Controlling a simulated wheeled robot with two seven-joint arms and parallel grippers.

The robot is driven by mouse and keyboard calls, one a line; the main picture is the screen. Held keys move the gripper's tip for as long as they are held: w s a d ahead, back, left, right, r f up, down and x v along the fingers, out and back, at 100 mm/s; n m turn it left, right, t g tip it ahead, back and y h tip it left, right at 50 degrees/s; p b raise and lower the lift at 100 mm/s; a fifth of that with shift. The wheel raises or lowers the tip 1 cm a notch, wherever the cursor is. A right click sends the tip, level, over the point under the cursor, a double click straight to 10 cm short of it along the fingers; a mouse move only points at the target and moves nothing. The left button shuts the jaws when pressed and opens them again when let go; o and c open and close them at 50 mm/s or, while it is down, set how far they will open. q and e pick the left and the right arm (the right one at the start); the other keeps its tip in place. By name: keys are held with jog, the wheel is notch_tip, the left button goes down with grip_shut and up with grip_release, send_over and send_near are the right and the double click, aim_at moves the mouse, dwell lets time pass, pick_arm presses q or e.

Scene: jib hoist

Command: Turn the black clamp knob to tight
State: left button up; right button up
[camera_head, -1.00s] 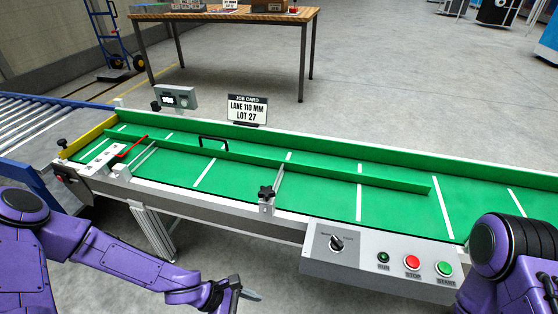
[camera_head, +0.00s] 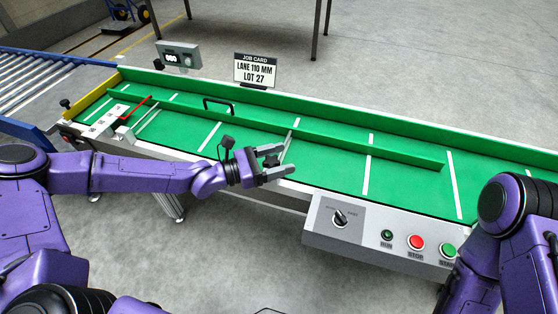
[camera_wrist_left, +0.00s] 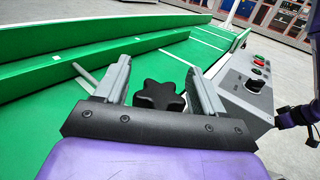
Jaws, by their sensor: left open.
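The black clamp knob (camera_wrist_left: 160,95) is star-shaped and shows in the left wrist view, between the two open fingers of my left gripper (camera_wrist_left: 158,82). There is a gap on each side of the knob, and its lower part is hidden by the gripper's body. In the head view my left gripper (camera_head: 275,163) is at the front rail of the green conveyor (camera_head: 330,155), fingers pointing right and spread around the knob's place. The knob is hard to make out there. My right gripper is out of view; only its arm shows at the lower right.
A control box (camera_head: 375,228) with a black selector and red and green buttons hangs on the front rail, right of my left gripper. A green guide fence (camera_head: 350,145) runs along the belt. A job card (camera_head: 256,70) stands behind it.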

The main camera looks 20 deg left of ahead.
pick_arm(q)
jog(key=shift+c, duration=0.3)
jog(key=c, duration=0.9)
jog(key=shift+d+m+g+h+b, duration=0.1)
jog(key=shift+m+g+h+b, duration=0.3)
jog(key=shift+m+g+h, duration=0.4)
jog(key=shift+s+m+g+h, duration=0.15)
jog(key=shift+m+g+h, duration=0.25)
jog(key=shift+m+g, duration=0.7)
jog(key=shift+n+g, duration=0.3)
jog(key=o, duration=1)
jog(key=shift+c, duration=0.2)
